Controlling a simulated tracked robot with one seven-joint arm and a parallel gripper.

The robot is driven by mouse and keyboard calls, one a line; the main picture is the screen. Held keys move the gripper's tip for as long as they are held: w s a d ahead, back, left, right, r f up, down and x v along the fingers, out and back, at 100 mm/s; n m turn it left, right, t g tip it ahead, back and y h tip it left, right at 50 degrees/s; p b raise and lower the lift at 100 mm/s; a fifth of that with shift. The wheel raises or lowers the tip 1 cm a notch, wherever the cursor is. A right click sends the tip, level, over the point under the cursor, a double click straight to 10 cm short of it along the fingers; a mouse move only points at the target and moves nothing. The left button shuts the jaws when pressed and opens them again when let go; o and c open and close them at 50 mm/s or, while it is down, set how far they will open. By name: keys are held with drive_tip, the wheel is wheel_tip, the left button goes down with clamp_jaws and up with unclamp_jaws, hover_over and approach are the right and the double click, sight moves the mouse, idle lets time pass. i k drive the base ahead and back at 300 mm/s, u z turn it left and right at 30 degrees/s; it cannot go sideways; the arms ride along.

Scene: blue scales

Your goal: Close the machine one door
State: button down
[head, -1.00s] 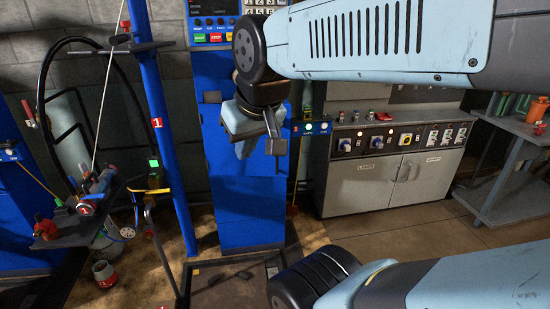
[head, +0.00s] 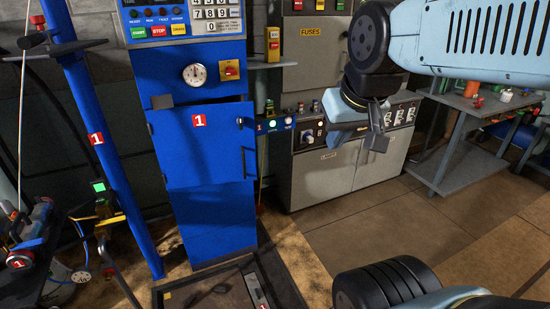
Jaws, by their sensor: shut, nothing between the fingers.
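The blue machine one cabinet (head: 222,225) stands left of the middle in the head view. Its blue door (head: 190,155) bears a red "1" label (head: 199,120) and a dark bar handle (head: 244,162) along its right side. The door lies nearly in line with the cabinet front; I cannot tell whether it is fully shut. My gripper (head: 362,136) is to the right of the door and apart from it, in front of the grey cabinet in the picture. Its fingers are shut and empty.
A grey control cabinet (head: 327,175) stands behind on the right, with a side table (head: 455,167) beyond. A blue post (head: 109,170) and hose equipment stand left of machine one. A dark floor tray (head: 278,270) lies before it. Open floor (head: 440,235) is at right.

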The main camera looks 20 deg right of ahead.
sight(203, 144)
drive_tip(key=z, duration=1.2)
drive_tip(key=k, duration=1)
drive_tip(key=u, duration=1.4)
drive_tip(key=i, duration=1)
drive_tip(key=u, duration=0.05)
